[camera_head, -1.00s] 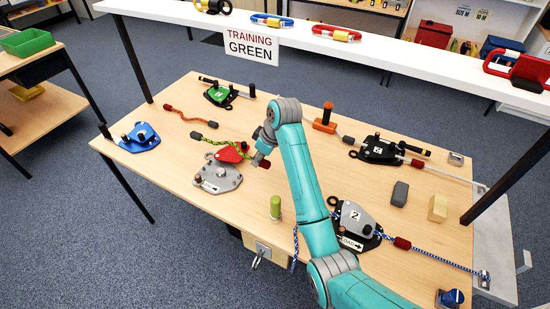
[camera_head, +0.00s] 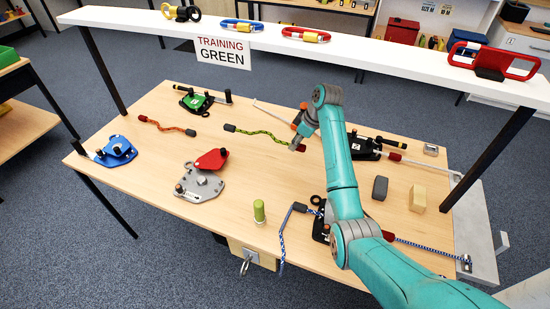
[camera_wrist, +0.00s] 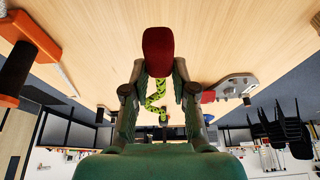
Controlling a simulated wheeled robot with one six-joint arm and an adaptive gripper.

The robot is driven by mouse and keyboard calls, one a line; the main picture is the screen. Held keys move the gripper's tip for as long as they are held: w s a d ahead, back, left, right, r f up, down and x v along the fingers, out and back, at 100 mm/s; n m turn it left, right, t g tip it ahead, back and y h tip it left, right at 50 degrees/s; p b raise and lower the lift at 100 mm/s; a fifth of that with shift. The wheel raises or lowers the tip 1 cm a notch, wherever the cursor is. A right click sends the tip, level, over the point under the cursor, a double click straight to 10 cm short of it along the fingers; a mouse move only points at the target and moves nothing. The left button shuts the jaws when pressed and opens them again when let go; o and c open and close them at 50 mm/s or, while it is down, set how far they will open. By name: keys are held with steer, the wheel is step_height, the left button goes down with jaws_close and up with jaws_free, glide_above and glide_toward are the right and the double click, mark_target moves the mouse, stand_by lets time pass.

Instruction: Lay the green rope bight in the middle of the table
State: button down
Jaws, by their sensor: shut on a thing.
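The green rope (camera_head: 262,134) with dark flecks curves across the middle of the table (camera_head: 240,160), with a black end (camera_head: 229,127) at its left. My gripper (camera_head: 297,147) is at its right end, low over the table. In the wrist view, my gripper (camera_wrist: 158,70) is shut on the rope's dark red end (camera_wrist: 158,48), and the green rope (camera_wrist: 155,102) trails away between the fingers. I cannot tell how much of the rope touches the wood.
A grey plate (camera_head: 205,186) with a red cover (camera_head: 211,159) stands front left of the rope. An orange rope (camera_head: 165,126) lies left. A green cylinder (camera_head: 259,211) is in front. A shelf (camera_head: 380,48) spans the back.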

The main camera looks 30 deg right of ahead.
mark_target(305, 147)
step_height(305, 147, down, 9)
stand_by(0.5)
steer(key=c, duration=0.9)
jaws_free()
steer(key=shift+f, duration=0.1)
steer(key=shift+c, duration=0.2)
steer(key=v, duration=1.2)
steer(key=shift+s, duration=0.1)
